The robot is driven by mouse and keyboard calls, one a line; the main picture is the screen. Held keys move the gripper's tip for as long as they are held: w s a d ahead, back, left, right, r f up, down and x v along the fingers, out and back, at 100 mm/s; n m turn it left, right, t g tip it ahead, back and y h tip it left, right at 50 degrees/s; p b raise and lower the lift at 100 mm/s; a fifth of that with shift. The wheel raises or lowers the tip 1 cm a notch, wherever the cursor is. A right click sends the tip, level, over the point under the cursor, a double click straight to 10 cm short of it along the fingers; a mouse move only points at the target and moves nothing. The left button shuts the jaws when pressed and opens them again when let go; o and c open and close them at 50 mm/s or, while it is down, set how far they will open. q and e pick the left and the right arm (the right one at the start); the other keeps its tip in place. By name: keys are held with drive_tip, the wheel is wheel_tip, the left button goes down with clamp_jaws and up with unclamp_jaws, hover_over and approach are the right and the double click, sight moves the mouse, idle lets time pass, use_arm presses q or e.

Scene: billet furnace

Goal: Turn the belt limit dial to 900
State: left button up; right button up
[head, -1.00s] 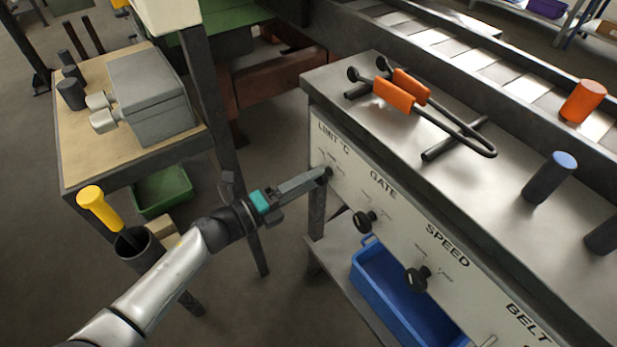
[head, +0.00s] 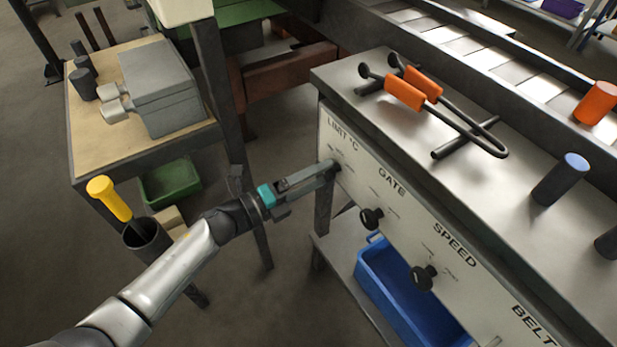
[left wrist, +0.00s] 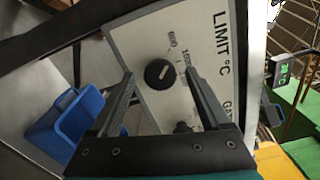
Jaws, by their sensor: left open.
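The limit dial is a round black knob (left wrist: 158,74) with a short pale mark, on a white panel (left wrist: 205,25) under the words LIMIT °C. Scale figures stand beside it; the mark slants toward the upper right in the left wrist view, but I cannot tell the exact value. My left gripper (head: 333,169) is open and points at this dial, which it mostly hides in the head view. In the left wrist view the two fingers (left wrist: 160,76) stand on either side of the dial, with gaps visible. I cannot tell whether they touch it. My right gripper is not in view.
Gate (head: 371,218) and speed (head: 424,278) knobs sit lower along the panel. Orange-handled tongs (head: 405,92) lie on the cabinet top. A blue bin (head: 385,290) is below. A workbench (head: 110,140) with a grey box stands left.

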use_arm(q)
drive_tip(key=p+v, duration=0.1)
drive_tip(key=v, duration=1.4)
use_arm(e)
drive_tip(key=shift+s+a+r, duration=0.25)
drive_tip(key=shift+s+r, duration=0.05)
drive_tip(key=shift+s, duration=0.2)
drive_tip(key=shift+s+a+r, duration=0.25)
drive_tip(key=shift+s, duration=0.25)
use_arm(q)
drive_tip(key=shift+a+r, duration=0.1)
drive_tip(key=shift+r, duration=0.05)
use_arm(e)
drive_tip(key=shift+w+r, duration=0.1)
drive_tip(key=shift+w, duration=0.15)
